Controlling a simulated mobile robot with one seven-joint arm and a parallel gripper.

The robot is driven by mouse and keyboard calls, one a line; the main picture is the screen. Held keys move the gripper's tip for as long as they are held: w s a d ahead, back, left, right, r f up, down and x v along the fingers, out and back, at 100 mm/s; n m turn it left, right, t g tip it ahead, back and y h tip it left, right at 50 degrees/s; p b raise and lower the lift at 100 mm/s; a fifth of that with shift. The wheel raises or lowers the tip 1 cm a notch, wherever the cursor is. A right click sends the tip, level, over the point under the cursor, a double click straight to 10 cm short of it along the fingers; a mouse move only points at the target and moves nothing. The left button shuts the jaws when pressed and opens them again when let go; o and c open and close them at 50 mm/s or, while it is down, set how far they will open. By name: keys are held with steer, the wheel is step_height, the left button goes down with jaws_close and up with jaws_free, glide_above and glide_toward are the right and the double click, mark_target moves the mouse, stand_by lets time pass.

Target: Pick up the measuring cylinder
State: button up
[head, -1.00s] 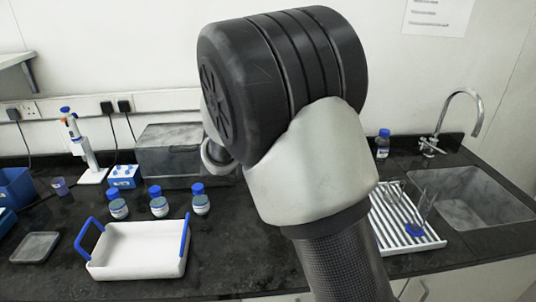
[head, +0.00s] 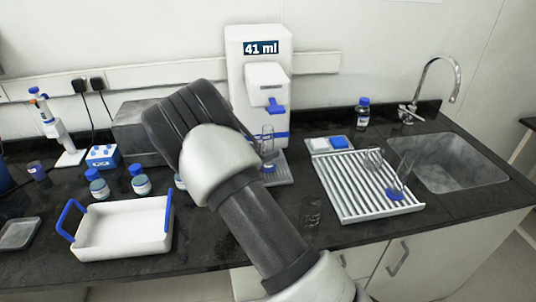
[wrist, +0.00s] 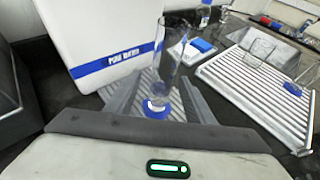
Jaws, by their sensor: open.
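A clear measuring cylinder (wrist: 162,72) with a blue base stands upright on the grey grate of the white water dispenser; in the head view its upper part (head: 267,140) shows beside my arm. My gripper (wrist: 158,88) is open, with one finger on each side of the cylinder in the wrist view. I cannot tell whether the cylinder is fully between the fingers or just beyond them. In the head view my arm hides the gripper. Another clear vessel with a blue base (head: 397,190) is on the white draining rack.
The dispenser (head: 258,75) reads 41 ml and rises behind the cylinder. The ribbed draining rack (head: 345,190) is to the right, with a glass (head: 312,212) in front of it. A white tray (head: 122,230) and blue-capped bottles (head: 140,182) are to the left.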

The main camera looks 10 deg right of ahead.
steer(key=shift+p+x, duration=0.3)
steer(key=shift+x, duration=2.75)
steer(key=shift+s+d+f, duration=0.1)
steer(key=shift+s, duration=0.05)
steer(key=shift+c, duration=0.5)
jaws_close()
steer(key=shift+r, duration=1.85)
steer(key=s+a+b, duration=0.1)
steer(key=s+a, duration=1.1)
steer(key=shift+s+a, duration=0.35)
